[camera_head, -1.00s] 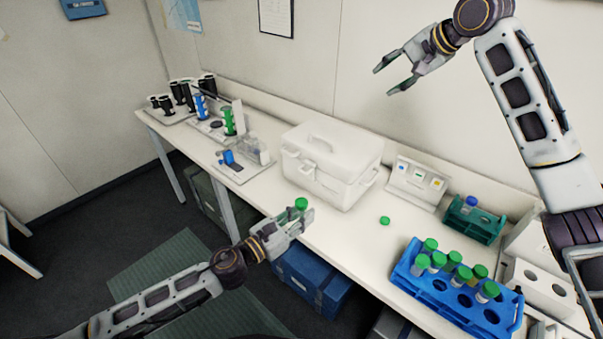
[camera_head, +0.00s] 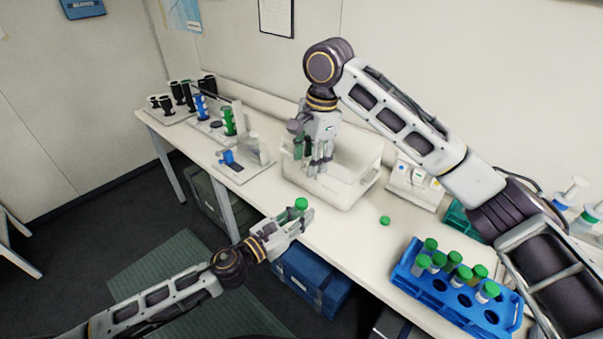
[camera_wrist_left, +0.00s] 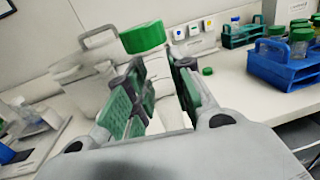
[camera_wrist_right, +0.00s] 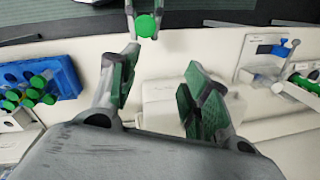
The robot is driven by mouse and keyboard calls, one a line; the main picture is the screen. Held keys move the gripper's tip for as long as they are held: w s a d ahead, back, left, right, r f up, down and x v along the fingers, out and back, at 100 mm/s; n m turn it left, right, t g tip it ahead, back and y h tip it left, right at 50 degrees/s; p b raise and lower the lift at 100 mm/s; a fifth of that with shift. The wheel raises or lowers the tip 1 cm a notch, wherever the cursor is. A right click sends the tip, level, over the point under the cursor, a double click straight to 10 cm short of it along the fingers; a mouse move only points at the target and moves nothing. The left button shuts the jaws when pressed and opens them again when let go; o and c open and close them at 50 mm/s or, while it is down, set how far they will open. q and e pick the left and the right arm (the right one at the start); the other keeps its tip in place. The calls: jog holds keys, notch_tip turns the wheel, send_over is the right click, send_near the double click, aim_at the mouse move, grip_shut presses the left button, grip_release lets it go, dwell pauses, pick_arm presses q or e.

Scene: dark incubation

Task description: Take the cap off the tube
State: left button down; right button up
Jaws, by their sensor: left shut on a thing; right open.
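My left gripper (camera_head: 303,219) is shut on a tube with a green cap (camera_head: 301,204), held upright over the table's front edge. In the left wrist view the green cap (camera_wrist_left: 143,37) stands above the fingers, and the tube body shows between them. The held tube's cap (camera_wrist_right: 146,25) shows there at the top, beyond the fingers.
A loose green cap (camera_head: 385,220) lies on the table. A white box (camera_head: 345,193) stands behind the held tube, partly hidden by my right gripper. A blue rack (camera_head: 408,275) with several green-capped tubes is at the right. A green rack (camera_head: 455,220) is partly hidden by my right arm.

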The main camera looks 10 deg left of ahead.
aim_at(301, 202)
jog(key=shift+m+g+h, duration=0.4)
jog(key=shift+h, duration=0.3)
jog(key=s, duration=0.1)
jog(key=s+a+f, duration=0.1)
jog(key=s+f, duration=0.1)
jog(key=shift+s+a, duration=0.4)
jog(key=shift+f, duration=0.15)
jog(key=shift+f, duration=3.95)
jog(key=shift+c, duration=0.5)
grip_shut()
